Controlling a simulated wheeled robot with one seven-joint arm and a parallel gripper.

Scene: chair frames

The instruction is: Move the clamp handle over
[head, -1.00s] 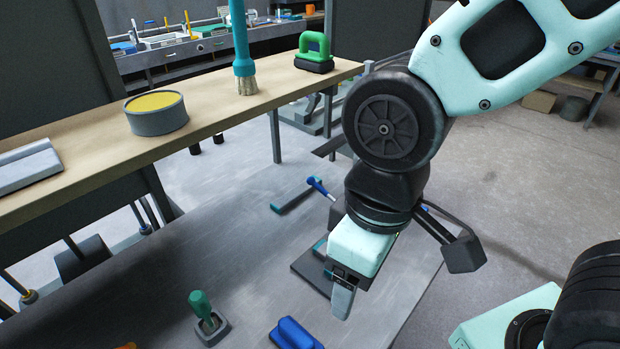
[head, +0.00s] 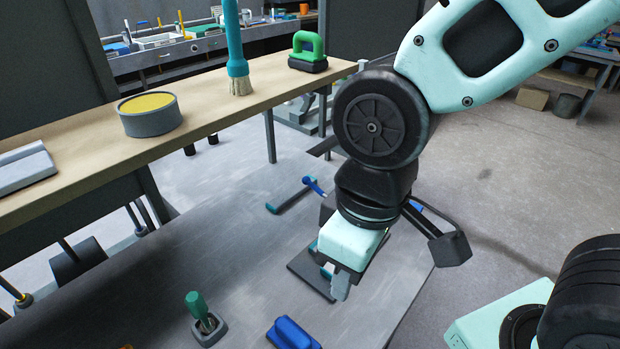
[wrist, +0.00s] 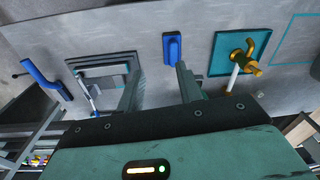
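I cannot tell for certain which part is the clamp handle. A blue lever (head: 314,186) stands at the far end of the grey bench; a blue lever also shows at the left of the wrist view (wrist: 42,80). A dark stepped plate (head: 307,272) lies partly hidden under my gripper (head: 341,284). In the wrist view, a similar stepped plate (wrist: 100,64) carries a pale lever (wrist: 86,92). A teal plate (wrist: 219,59) there bears a yellow clamp-like fitting (wrist: 250,62) with a white rod. My gripper's fingers (wrist: 158,84) are apart with nothing between them.
A blue block (head: 291,333) and a green-handled tool in a grey base (head: 208,327) are on the bench near the front. A wooden shelf (head: 215,103) on the left holds a round tin (head: 150,115), a brush (head: 237,70) and a green-handled block (head: 308,53).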

